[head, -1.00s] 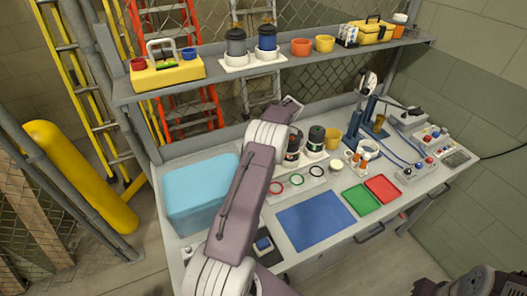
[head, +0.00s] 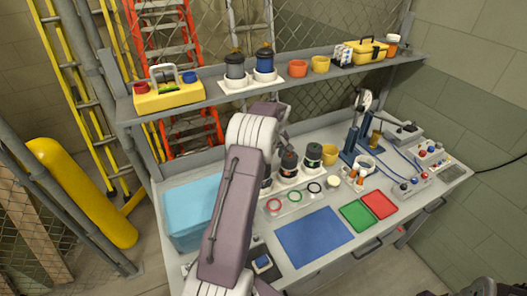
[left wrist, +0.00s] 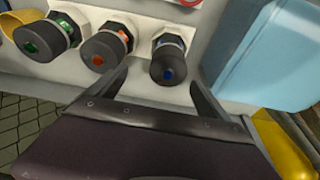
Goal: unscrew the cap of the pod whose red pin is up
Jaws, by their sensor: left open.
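Three dark-capped pods stand in a row on the bench. The left wrist view shows one with a blue top mark (left wrist: 168,62), a middle one with an orange-red mark (left wrist: 103,47) and one with a green mark (left wrist: 46,38). In the head view the middle pod (head: 289,164) and the far-right pod (head: 313,158) show, and my left arm mostly hides the third. I cannot tell how far any pin stands up. My left gripper (left wrist: 158,80) is open and empty above the row, its fingers on either side of the blue-marked cap in the picture.
A light-blue box (head: 190,205) stands left of the pods. Rings (head: 295,197), a blue mat (head: 314,236) and green (head: 357,215) and red (head: 379,204) trays lie in front. A shelf (head: 215,95) with more items runs above the back.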

